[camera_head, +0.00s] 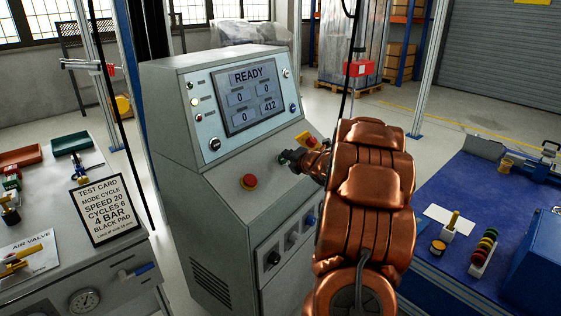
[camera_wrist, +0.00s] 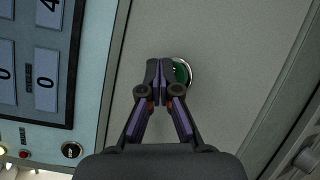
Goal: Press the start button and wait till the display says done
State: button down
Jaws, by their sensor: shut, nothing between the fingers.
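The control console (camera_head: 165,110) stands in the middle of the head view. Its display (camera_head: 250,97) reads READY, with fields showing 0, 0, 0 and 412. In the wrist view a green button (camera_wrist: 181,73) with a metal ring sits on the console's panel. My gripper (camera_wrist: 158,66) is shut and empty, its fingertips over the left part of the green button. I cannot tell whether they touch it. In the head view my gripper (camera_head: 285,157) is at the sloped panel, and my arm hides part of the console's right side. A red stop button (camera_head: 249,181) is to its left.
A test card (camera_head: 103,210) on the left bench reads MODE CYCLE, SPEED 20, CYCLES 6, 4 BAR, BLACK PAD. A blue workbench (camera_head: 455,190) with small parts stands at right. A black cable hangs above my arm.

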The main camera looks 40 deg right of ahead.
jog(key=shift+w+f+b, duration=0.2)
jog(key=shift+f+b, duration=0.15)
jog(key=shift+b, duration=0.15)
dwell(0.5)
jog(key=shift+r, duration=0.2)
jog(key=shift+s+r+p, duration=0.4)
jog(key=shift+r, duration=0.1)
dwell(0.4)
jog(key=s+r+p, duration=0.1)
jog(key=r+p, duration=0.1)
jog(key=r, duration=0.1)
jog(key=s+r+p, duration=0.1)
jog(key=shift+s+d+r, duration=0.15)
jog(key=shift+s+d, duration=0.1)
jog(key=shift+s, duration=0.1)
dwell(1.0)
